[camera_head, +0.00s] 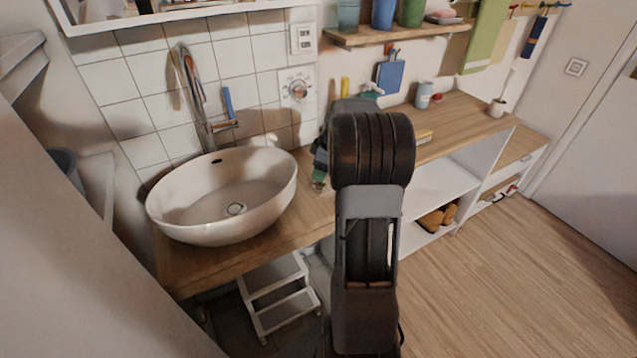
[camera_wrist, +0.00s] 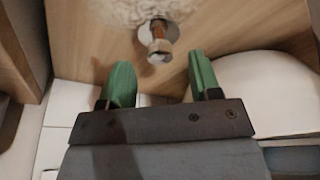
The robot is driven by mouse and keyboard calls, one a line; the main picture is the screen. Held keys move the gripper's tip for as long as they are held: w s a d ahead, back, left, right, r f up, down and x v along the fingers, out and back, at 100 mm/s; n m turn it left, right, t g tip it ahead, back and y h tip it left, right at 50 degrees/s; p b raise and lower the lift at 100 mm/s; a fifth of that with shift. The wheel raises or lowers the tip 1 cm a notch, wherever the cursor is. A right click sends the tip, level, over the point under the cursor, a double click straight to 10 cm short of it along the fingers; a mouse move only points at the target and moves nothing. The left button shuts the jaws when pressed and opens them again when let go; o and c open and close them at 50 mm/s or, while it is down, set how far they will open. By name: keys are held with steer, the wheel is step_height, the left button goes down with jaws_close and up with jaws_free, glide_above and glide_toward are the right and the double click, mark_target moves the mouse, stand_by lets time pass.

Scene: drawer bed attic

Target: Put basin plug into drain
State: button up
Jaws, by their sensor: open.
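In the wrist view, a small plug-like piece (camera_wrist: 160,48) with a pale knob and a reddish-brown stem stands on the counter. The same small shiny piece (camera_head: 318,184) shows in the head view, just right of the basin. My gripper (camera_head: 319,172) is above it, partly hidden by my arm. In the wrist view, the green fingers of my gripper (camera_wrist: 162,75) are open and empty, and the piece lies just beyond the gap between them.
The basin's white side (camera_wrist: 275,90) is close to one finger in the wrist view. A tall faucet (camera_head: 200,105) stands behind the basin. A bottle (camera_head: 424,95) and other small items stand farther right. A white step stool (camera_head: 280,295) is below the counter.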

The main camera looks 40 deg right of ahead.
steer(key=shift+x, duration=1.6)
steer(key=shift+c, duration=0.2)
jaws_close()
steer(key=shift+r, duration=0.15)
